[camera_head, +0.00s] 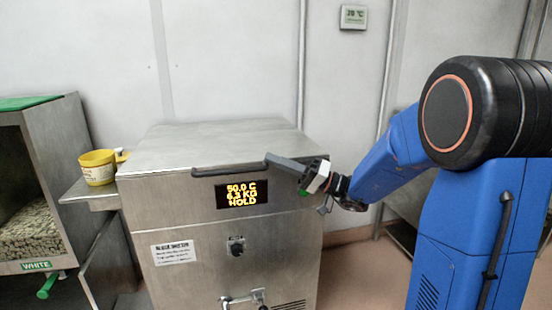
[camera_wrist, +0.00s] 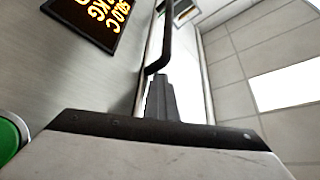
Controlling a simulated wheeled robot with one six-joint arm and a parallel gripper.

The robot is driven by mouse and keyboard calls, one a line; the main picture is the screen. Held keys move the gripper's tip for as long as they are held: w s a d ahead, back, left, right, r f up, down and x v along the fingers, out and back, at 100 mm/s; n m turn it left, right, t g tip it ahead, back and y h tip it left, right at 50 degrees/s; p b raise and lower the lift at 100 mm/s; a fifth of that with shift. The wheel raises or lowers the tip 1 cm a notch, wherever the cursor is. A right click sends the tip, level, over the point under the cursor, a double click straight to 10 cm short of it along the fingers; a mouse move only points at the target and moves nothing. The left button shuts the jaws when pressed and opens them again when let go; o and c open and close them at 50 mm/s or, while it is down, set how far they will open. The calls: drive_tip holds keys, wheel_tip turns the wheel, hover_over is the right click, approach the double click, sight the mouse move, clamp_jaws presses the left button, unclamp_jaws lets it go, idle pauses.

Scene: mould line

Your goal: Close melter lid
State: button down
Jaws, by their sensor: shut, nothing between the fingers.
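The melter (camera_head: 220,240) is a steel cabinet in the middle of the head view, with a lit display (camera_head: 242,194) reading 50.0 C, 6.3 KG, HOLD. Its lid (camera_head: 205,143) lies flat across the top. A dark bar handle (camera_head: 228,170) runs along the lid's front edge. My gripper (camera_head: 272,160) is shut and empty at the right end of this handle. In the wrist view, the fingers (camera_wrist: 160,92) point toward the handle's bent end (camera_wrist: 156,66); whether they touch it I cannot tell.
A yellow cup (camera_head: 97,168) stands on a side shelf (camera_head: 88,194) left of the melter. Further left is a steel bin (camera_head: 70,150) of pale pellets labelled WHITE, with a green lid (camera_head: 27,103). Floor shows right of the melter.

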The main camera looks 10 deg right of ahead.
drive_tip(key=shift+f, duration=0.9)
drive_tip(key=r+v, duration=0.1)
drive_tip(key=v, duration=1.6)
drive_tip(key=shift+d+r, duration=0.2)
drive_tip(key=shift+r, duration=0.1)
drive_tip(key=s+a+f+g+h, duration=0.4)
drive_tip(key=s+a+g, duration=0.1)
drive_tip(key=s+a, duration=0.3)
drive_tip(key=s+a+f+g+h, duration=0.3)
drive_tip(key=s+a+g, duration=0.1)
drive_tip(key=s+a, duration=0.35)
drive_tip(key=s+d+f+h, duration=0.2)
drive_tip(key=s+f+h, duration=0.35)
drive_tip(key=s, duration=0.25)
drive_tip(key=s+d+m+t+h, duration=0.2)
drive_tip(key=d+t+h, duration=0.2)
drive_tip(key=d+h, duration=0.3)
drive_tip(key=shift+s+d+r+t, duration=0.3)
drive_tip(key=shift+d+r, duration=0.05)
drive_tip(key=shift+d, duration=0.55)
